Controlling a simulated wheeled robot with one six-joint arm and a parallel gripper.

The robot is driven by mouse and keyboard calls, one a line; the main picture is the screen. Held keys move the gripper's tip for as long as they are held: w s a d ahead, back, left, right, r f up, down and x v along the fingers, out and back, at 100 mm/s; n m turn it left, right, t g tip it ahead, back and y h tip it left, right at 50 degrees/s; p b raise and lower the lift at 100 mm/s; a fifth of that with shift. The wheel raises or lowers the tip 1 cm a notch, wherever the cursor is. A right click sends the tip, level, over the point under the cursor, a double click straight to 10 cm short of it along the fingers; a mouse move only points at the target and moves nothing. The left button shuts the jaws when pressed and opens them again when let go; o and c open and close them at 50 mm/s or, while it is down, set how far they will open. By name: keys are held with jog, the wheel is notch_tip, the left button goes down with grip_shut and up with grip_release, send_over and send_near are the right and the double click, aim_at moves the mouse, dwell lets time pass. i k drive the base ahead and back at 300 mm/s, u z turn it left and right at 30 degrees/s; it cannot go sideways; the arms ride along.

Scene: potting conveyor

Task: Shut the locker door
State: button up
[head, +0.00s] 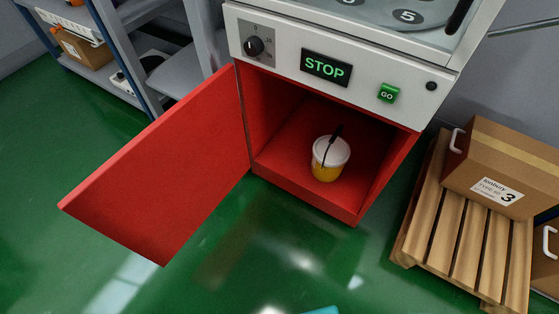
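The red locker door (165,168) stands wide open, swung out to the left from its hinge edge on the locker's left side. The red locker (285,165) is open at the front, under a white control panel. Inside it, on the floor of the locker, stands a white and yellow tub (328,160) with a dark stick-like thing across its top. My gripper does not show in the head view. A small teal piece at the bottom edge is too cut off to identify.
The panel (290,35) carries a dial, a STOP display (325,68) and a green GO button (388,93). A wooden pallet (465,235) with a cardboard box (500,170) stands at right. Shelving (150,65) stands behind the door at left. The green floor in front is clear.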

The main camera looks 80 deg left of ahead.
aim_at(150, 197)
jog(key=z, duration=0.25)
jog(key=k, duration=1.85)
jog(key=u, duration=1.8)
